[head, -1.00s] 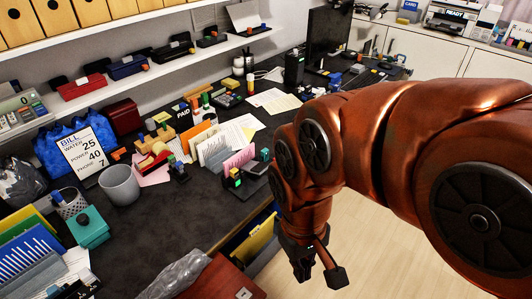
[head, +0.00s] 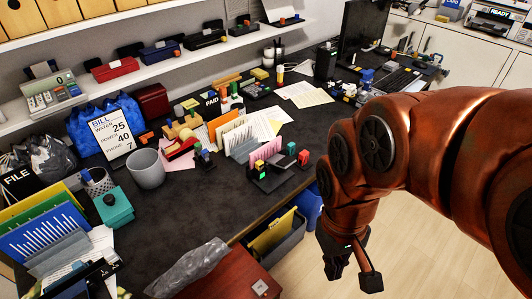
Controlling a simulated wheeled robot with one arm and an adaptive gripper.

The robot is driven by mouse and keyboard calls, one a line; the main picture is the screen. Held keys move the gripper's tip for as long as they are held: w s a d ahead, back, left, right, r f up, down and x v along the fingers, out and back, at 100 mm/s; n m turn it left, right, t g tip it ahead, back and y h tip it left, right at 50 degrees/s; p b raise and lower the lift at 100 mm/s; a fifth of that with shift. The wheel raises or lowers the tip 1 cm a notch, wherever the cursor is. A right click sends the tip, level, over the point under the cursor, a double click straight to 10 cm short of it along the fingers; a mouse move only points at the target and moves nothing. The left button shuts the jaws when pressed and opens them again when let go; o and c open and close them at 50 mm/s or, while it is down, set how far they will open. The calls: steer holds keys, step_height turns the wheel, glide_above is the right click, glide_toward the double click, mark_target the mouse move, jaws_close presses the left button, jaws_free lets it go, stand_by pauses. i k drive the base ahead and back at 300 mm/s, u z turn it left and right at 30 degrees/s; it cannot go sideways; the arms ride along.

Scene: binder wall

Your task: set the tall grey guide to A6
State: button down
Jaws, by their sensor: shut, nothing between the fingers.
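I cannot pick out the tall grey guide or an A6 mark for certain; any lettering is too small to read. Hole punches stand on the wall shelf: a red one (head: 115,68), a blue one (head: 159,53) and a black one (head: 206,38). A black device (head: 280,178) with green, yellow and red blocks sits at the desk's front edge. My gripper (head: 351,274) hangs at the lower right, above the floor and right of the desk. It is shut and empty, touching nothing, well apart from the desk and shelf.
The dark desk (head: 195,215) holds a grey cup (head: 147,170), a teal box (head: 115,207), a bill sign (head: 112,137) and upright cards (head: 240,138). A red-brown cabinet (head: 215,282) and a bin with yellow folders (head: 272,234) stand in front. The floor (head: 420,230) at right is clear.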

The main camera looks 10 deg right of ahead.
mark_target(111, 257)
steer(key=u, duration=1.65)
steer(key=k, duration=1.2)
steer(key=u, duration=0.9)
steer(key=i, duration=1.6)
steer(key=z, duration=0.3)
